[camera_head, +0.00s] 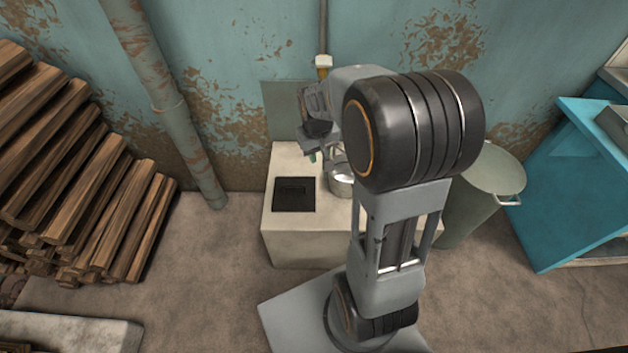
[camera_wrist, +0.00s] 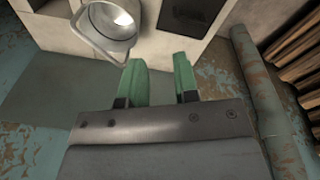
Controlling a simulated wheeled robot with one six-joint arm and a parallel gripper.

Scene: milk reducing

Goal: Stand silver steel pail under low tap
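The silver steel pail (camera_head: 341,184) stands upright on the pale block (camera_head: 283,236), partly hidden by my arm in the head view. In the wrist view the pail (camera_wrist: 111,24) is at the top left, with its wire handle (camera_wrist: 98,44) folded down to one side. My gripper (camera_head: 314,157) is above the block near the wall, left of the pail. In the wrist view its green fingers (camera_wrist: 160,82) are apart with nothing between them. A thin pipe with a brass and white fitting (camera_head: 323,66) comes down the wall; any tap outlet below it is hidden by my arm.
A dark square plate (camera_head: 294,194) lies on the block, left of the pail. A grey-green bin (camera_head: 472,205) and a turquoise cabinet (camera_head: 575,190) stand at right. Stacked firewood (camera_head: 75,170) and a rusty wall pipe (camera_head: 172,110) are at left. Floor left of the block is clear.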

